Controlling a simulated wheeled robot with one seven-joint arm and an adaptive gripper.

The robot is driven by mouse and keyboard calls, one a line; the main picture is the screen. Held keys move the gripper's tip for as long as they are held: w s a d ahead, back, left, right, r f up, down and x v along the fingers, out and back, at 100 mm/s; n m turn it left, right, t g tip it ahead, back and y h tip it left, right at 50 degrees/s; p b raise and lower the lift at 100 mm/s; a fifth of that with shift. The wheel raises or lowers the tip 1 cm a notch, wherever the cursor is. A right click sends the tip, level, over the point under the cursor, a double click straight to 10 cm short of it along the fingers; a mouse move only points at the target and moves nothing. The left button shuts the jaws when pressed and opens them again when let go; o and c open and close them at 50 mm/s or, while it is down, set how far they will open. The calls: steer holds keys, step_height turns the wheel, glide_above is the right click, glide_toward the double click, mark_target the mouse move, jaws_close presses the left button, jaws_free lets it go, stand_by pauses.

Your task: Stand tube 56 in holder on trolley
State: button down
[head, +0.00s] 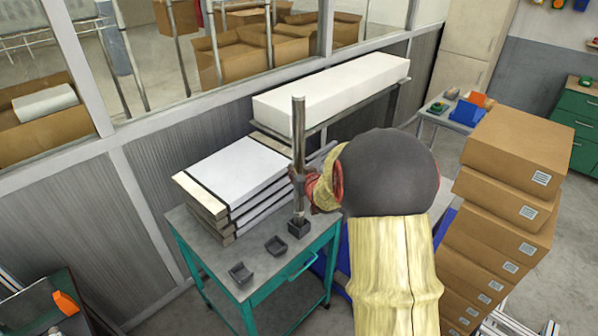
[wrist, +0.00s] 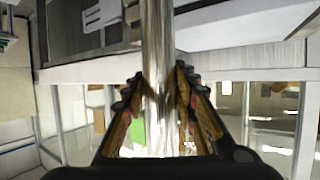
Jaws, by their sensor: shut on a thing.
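A long shiny metal tube (head: 299,128) stands upright at the right edge of the trolley (head: 208,240), which has a grey top and a teal frame. The tube's lower end meets a small dark square holder (head: 300,229); I cannot tell how deep it sits inside. No number is readable on the tube. My gripper (head: 300,178) is shut around the tube's middle. In the wrist view, the fingers of my gripper (wrist: 160,95) press the tube (wrist: 157,45) from both sides.
Stacked cardboard boxes (head: 512,150) stand to the right. A windowed wall (head: 120,190) runs behind the trolley.

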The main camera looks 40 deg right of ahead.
steer(key=shift+f, duration=0.2)
steer(key=c, duration=1.7)
jaws_free()
steer(key=shift+f, duration=0.2)
steer(key=p+v, duration=0.3)
steer(key=v, duration=0.8)
steer(key=shift+a, duration=0.1)
